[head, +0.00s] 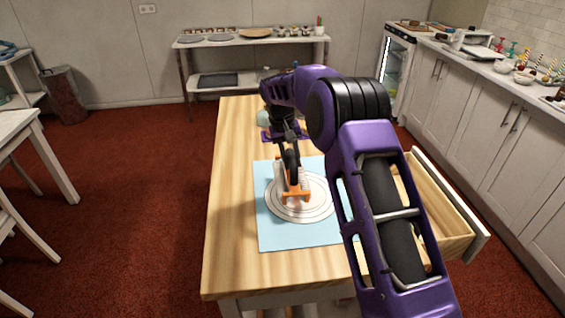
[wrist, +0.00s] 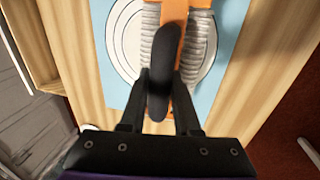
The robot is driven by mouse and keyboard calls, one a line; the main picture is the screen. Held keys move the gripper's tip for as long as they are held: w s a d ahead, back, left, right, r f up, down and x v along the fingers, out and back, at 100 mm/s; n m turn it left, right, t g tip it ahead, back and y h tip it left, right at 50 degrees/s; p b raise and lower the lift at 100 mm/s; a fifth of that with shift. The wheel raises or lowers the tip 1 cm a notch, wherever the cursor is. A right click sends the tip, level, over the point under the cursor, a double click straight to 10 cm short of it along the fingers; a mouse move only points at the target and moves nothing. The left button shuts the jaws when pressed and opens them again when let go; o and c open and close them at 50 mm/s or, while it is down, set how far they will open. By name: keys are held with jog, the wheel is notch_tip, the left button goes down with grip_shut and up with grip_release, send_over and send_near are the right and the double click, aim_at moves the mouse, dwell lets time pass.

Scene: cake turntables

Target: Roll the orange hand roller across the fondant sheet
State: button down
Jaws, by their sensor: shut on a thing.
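The orange hand roller (head: 296,195) has an orange frame, a pale ribbed barrel and a dark handle. My gripper (head: 290,148) is shut on the handle from above; the handle also shows between the fingers in the wrist view (wrist: 160,106). In the wrist view the ribbed barrel (wrist: 196,45) shows on both sides of the orange frame. A round white piece with concentric rings, which looks like the fondant sheet (head: 322,203), lies under the roller. The roller is over its left-middle part; I cannot tell if the barrel touches it.
A light blue mat (head: 275,238) lies under the round piece on the wooden table (head: 232,225). An open drawer (head: 445,205) juts out on the table's right side. My arm hides part of the table's right side. The table's left and front strips are clear.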

jog(key=w+d+b, duration=0.2)
jog(key=d, duration=0.8)
jog(key=p, duration=0.1)
send_over(303, 175)
jog(key=shift+w+f, duration=0.1)
jog(key=shift+f, duration=0.1)
dwell(0.6)
jog(key=shift+f, duration=0.45)
jog(key=shift+f+b, duration=0.7)
jog(key=shift+f, duration=0.75)
jog(key=shift+f, duration=0.2)
jog(key=shift+a, duration=0.15)
